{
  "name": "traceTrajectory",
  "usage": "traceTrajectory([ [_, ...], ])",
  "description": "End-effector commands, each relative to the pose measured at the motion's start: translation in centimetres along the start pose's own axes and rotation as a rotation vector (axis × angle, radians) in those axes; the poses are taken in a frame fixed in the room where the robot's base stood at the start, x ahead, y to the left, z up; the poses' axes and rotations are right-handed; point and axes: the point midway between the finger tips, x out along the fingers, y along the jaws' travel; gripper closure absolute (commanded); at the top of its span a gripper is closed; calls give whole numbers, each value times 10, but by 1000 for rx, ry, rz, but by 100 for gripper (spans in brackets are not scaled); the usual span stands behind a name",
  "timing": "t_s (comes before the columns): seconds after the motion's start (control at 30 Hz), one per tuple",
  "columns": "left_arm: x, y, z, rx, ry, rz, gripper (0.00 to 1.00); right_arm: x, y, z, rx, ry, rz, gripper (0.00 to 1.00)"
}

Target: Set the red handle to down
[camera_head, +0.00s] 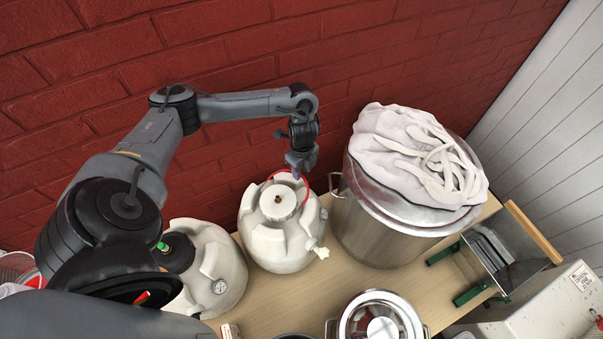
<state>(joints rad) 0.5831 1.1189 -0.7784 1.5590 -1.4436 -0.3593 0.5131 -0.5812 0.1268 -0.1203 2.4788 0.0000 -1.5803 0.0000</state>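The red handle (278,173) is a thin red bail on a pale keg-like vessel (262,240) on the wooden table. It arches around the vessel's round metal lid (277,201). I cannot tell its exact angle, as my gripper hides part of it. My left gripper (297,172) points down at the back of this vessel, over or at the handle. Its fingers are too small to tell open from shut, or whether they touch the handle. My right gripper is not in view.
A large steel pot (365,226) with a pale cloth bundle (420,160) stands close to the right. Another pale vessel (222,262) stands at left. A lidded steel pot (380,322) is in front. A brick wall (230,45) closes the back.

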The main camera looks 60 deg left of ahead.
Motion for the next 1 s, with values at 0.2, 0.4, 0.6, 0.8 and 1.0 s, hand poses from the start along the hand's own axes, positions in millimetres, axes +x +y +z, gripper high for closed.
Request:
traceTrajectory([
  [0.2, 11, 0, 0, 0, 0, -1, 65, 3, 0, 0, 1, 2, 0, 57],
  [0.4, 11, 0, 0, 0, 0, -2, 65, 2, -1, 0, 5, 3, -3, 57],
  [0.6, 11, 0, 0, 0, 0, -1, 85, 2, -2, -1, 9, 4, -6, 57],
  [0.8, 11, 0, 0, 0, 0, -2, 100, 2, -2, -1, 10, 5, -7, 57],
  [1.0, 11, 0, 0, 0, 0, -2, 100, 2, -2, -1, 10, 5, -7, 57],
])
